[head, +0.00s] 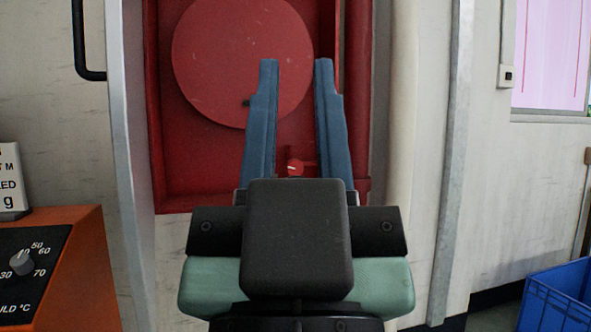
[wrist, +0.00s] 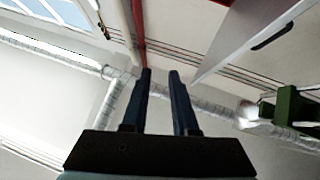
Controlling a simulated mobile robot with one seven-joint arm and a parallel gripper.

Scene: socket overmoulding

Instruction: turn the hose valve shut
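The hose valve (head: 295,167) is a small red knob with a white mark, low in the red hose cabinet (head: 180,150). A round red hose reel disc (head: 240,60) fills the cabinet above it. My gripper (head: 297,62) is open, its two blue fingers pointing up in front of the cabinet. In the head view the valve shows between the fingers, near their base; how far behind them it is I cannot tell. In the wrist view the gripper (wrist: 160,72) is open and empty, pointing toward the ceiling. The valve does not show there.
An orange machine (head: 70,260) with a temperature dial (head: 22,262) stands at the left. A black handle (head: 80,40) is on the wall panel above it. A blue crate (head: 560,295) stands on the floor at the right. Ducts (wrist: 60,50) run along the ceiling.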

